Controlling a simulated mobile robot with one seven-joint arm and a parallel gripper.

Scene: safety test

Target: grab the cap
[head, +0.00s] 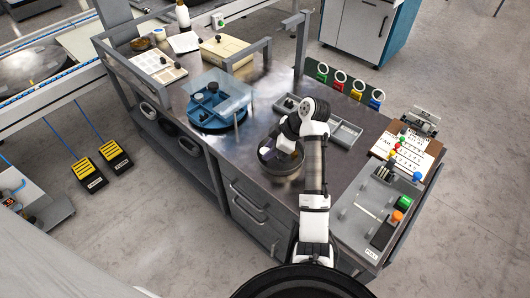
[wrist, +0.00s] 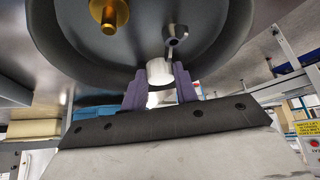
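A short white cylinder, which looks like the cap (wrist: 159,72), sits in a dark round bowl in the wrist view. The bowl (wrist: 225,50) also shows in the head view (head: 268,166) on the metal bench. My gripper (wrist: 160,75) has its two purple fingers apart, one on each side of the white cylinder. A narrow gap seems to show beside it, and I see no clear grip. In the head view my gripper (head: 284,148) is over the bowl, and my arm hides part of it.
A brass piece (wrist: 109,14) and a grey metal fitting (wrist: 174,38) are in the bowl near the cylinder. On the bench (head: 258,98), a blue round fixture (head: 205,118) stands left, a compartment tray (head: 345,133) behind, and a control panel (head: 352,217) right.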

